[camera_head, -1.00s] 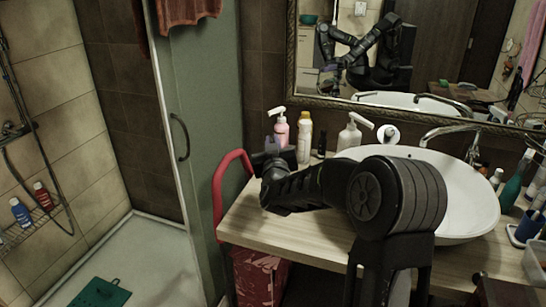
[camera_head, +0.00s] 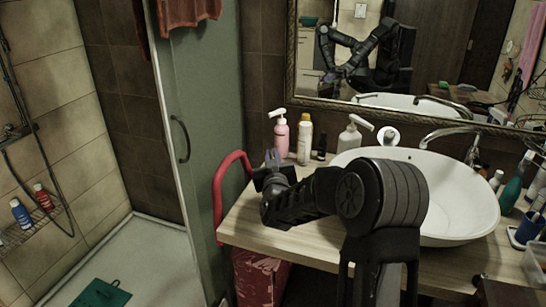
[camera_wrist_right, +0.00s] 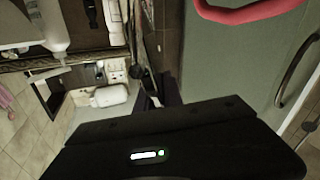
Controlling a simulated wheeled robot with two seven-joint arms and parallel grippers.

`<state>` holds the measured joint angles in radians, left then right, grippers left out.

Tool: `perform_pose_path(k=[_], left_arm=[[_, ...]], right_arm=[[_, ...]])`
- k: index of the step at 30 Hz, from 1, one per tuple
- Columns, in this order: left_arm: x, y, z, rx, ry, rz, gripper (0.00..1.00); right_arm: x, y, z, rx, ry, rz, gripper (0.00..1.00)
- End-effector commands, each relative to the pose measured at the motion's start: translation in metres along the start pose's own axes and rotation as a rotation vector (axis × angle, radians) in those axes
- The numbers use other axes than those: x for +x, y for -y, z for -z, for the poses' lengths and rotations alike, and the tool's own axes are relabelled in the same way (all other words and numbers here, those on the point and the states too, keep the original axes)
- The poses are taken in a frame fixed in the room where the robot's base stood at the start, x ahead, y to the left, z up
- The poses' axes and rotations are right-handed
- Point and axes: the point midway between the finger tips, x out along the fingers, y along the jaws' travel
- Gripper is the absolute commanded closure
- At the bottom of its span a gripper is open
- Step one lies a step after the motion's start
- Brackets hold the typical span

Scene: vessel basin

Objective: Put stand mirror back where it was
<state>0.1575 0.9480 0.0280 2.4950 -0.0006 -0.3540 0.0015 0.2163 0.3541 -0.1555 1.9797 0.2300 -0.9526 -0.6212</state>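A small round white-rimmed piece (camera_head: 388,137), which looks like the stand mirror, is upright behind the basin at the foot of the wall mirror. I cannot make out its stand. In the right wrist view the fingers (camera_wrist_right: 160,94) are partly hidden behind the black gripper body. My left gripper is out of view.
A pink pump bottle (camera_head: 281,137), a white bottle (camera_head: 304,140) and a white pump bottle (camera_head: 349,137) stand along the back. The white basin (camera_head: 460,195) fills the right side. A red rail (camera_head: 218,195) and the glass panel (camera_head: 205,110) border the left. The counter's front left (camera_head: 255,225) is clear.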

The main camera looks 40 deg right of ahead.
Motion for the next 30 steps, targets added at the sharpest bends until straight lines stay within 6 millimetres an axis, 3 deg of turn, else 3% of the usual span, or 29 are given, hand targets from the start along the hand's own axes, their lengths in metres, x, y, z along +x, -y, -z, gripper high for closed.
perform_pose_path(k=[7,18,23,30], left_arm=[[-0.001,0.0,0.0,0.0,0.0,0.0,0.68],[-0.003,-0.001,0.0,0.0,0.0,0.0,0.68],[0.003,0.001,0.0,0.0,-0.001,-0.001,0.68],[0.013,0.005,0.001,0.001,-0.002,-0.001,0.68]], right_arm=[[0.0,0.0,0.0,0.0,0.001,0.0,0.68],[-0.002,-0.001,0.002,0.0,0.001,0.0,0.68],[-0.022,0.0,0.001,0.0,0.0,0.0,0.68],[-0.072,0.0,0.001,0.001,-0.001,0.0,0.68]])
